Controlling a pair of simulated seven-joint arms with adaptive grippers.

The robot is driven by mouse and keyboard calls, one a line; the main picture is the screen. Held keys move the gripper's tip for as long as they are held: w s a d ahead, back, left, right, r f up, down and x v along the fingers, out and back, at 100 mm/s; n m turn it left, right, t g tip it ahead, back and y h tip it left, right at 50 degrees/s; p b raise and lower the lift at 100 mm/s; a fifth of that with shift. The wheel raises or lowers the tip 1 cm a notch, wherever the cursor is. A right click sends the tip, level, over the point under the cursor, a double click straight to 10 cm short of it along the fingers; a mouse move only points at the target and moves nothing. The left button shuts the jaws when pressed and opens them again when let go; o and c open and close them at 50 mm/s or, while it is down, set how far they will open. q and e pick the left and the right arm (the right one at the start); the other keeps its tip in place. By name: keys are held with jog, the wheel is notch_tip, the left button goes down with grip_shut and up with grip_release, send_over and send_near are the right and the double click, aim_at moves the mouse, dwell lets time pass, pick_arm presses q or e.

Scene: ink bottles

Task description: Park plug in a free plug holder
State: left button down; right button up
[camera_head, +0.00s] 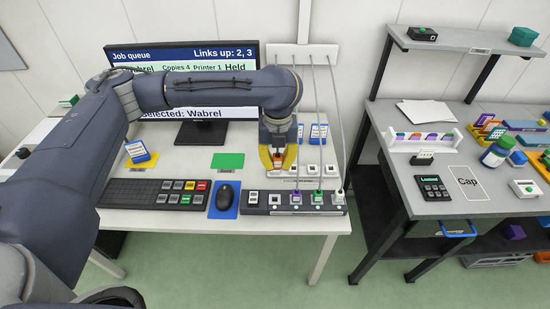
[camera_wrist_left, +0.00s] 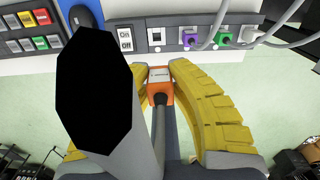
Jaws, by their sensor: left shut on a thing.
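In the head view the plug (camera_head: 277,162) shows between the fingertips, at the left end of a row of white plug holders (camera_head: 313,170). I cannot tell whether the plug touches a holder. The holders to the right of the gripper look empty. The dark power strip (camera_head: 262,209) lies in front; it has purple (camera_head: 296,197), green (camera_head: 317,197) and white (camera_head: 339,197) plugs and an empty-looking socket. My right gripper is not in view.
A keyboard (camera_head: 140,194), a mouse (camera_head: 225,196) and a green card (camera_head: 228,161) lie left of the gripper. A monitor (camera_head: 190,55) stands behind my arm. Cables hang from the wall box (camera_head: 303,55) behind the holders. A second table (camera_head: 425,160) stands right, across a gap.

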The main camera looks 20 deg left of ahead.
pick_arm(q)
jog(key=w+a+f+n, duration=0.2)
jog(key=w+f+n, duration=0.3)
jog(key=n, duration=0.3)
jog(key=w+a+f+n, duration=0.2)
jog(key=w+f+n, duration=0.3)
jog(key=w+n, duration=0.3)
jog(key=shift+w+a+n, duration=0.25)
jog(key=shift+a+n, duration=0.1)
jog(key=shift+n, duration=0.35)
jog(key=shift+f, duration=0.2)
jog(key=shift+f, duration=2.65)
jog(key=shift+f, duration=0.45)
jog(key=shift+s+f, duration=0.25)
jog(key=shift+f, duration=0.65)
jog(key=c, duration=1.8)
grip_release()
jog(key=shift+w, duration=0.1)
jog(key=o, duration=1)
jog(key=shift+w+r, duration=0.15)
jog(key=shift+r, duration=0.05)
